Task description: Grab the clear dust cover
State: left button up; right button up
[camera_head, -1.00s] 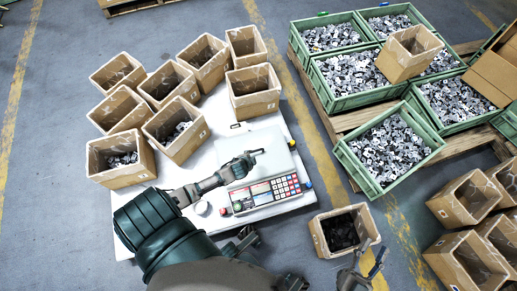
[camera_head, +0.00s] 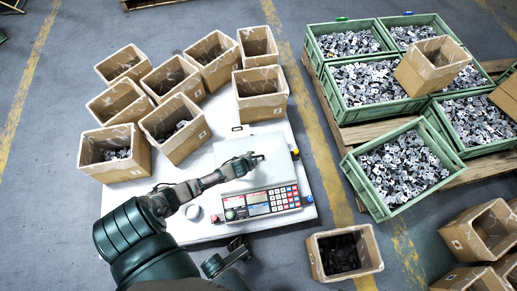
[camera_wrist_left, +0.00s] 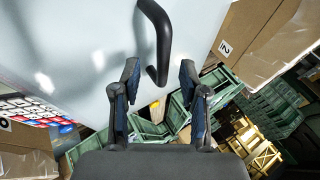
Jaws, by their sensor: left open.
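The clear dust cover (camera_head: 232,176) appears as a pale, see-through sheet over the scale on the white table; its edges are hard to make out. My left gripper (camera_head: 258,158) is over the cover's upper right part. In the left wrist view a black bar handle (camera_wrist_left: 163,45) stands on the pale surface. There my left gripper (camera_wrist_left: 158,80) is open, with a finger on either side of the handle's lower end and nothing clasped. I cannot tell whether the fingers touch the surface.
Several cardboard boxes (camera_head: 262,82) crowd the table's back and left. A box of dark parts (camera_head: 318,262) stands on the floor, and green crates (camera_head: 362,190) are at the right.

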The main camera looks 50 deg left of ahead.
pick_arm(q)
jog(key=shift+w+a+f, duration=0.15)
jog(key=shift+f, duration=0.35)
jog(key=shift+w+a+f, duration=0.1)
jog(key=shift+a+f, duration=0.05)
jog(key=shift+f, duration=0.3)
jog(key=shift+w+a+f, duration=0.1)
jog(key=shift+w+a, duration=0.05)
jog(key=shift+a, duration=0.25)
jog(key=shift+w+d+r, duration=0.1)
jog(key=shift+d+r, duration=0.2)
jog(key=shift+r, duration=0.05)
grip_shut()
